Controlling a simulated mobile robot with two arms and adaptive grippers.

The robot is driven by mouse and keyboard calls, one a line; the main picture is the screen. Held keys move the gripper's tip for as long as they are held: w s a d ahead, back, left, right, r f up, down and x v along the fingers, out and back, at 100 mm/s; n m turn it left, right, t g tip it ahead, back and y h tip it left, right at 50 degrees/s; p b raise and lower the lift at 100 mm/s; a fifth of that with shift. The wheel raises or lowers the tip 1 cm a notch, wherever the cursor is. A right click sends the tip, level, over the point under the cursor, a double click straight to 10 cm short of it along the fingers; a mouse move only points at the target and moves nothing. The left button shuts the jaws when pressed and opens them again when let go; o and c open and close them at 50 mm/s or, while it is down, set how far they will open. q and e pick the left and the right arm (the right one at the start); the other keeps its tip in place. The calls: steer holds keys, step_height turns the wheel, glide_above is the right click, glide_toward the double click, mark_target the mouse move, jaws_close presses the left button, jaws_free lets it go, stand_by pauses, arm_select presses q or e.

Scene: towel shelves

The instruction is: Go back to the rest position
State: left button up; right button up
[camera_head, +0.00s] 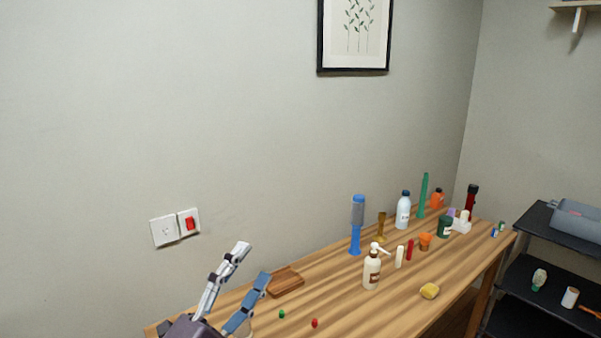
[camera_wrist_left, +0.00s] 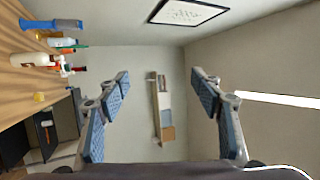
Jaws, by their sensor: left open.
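My left gripper (camera_head: 248,281) is at the lower left of the head view, in front of the near end of the wooden table (camera_head: 390,312). Its fingers are spread and point up and to the right. In the left wrist view, the left gripper (camera_wrist_left: 160,92) is open, with nothing between its blue-padded fingers. The wall and a small shelf (camera_wrist_left: 160,105) show through the gap, farther off. My right gripper is not in view.
A brown wooden tray (camera_head: 286,283) lies on the table close to the gripper. A black shelf (camera_head: 540,285) is at the right.

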arm_select(q)
steer(key=a+f+n+g+y, duration=0.1)
steer(key=a+f+n+y, duration=1.05)
steer(key=n, duration=0.25)
steer(key=s+a+f+n+g+y, duration=0.35)
steer(key=s+f+g, duration=0.2)
steer(key=f, duration=0.45)
steer(key=s+d+f+n+g+h, duration=0.2)
steer(key=s+f+g, duration=0.3)
steer(key=s+f, duration=0.45)
steer(key=s+d+f+n+g+h, duration=0.15)
steer(key=s+f+g, duration=0.4)
steer(key=s, duration=0.75)
step_height(320, 180, down, 25)
steer(key=s, duration=0.2)
steer(key=s+a+f+g, duration=0.1)
steer(key=s+a+f, duration=0.2)
steer(key=s+f, duration=1.4)
steer(key=shift+s+m+g, duration=0.2)
steer(key=shift+m+g, duration=0.1)
steer(key=shift+m, duration=0.1)
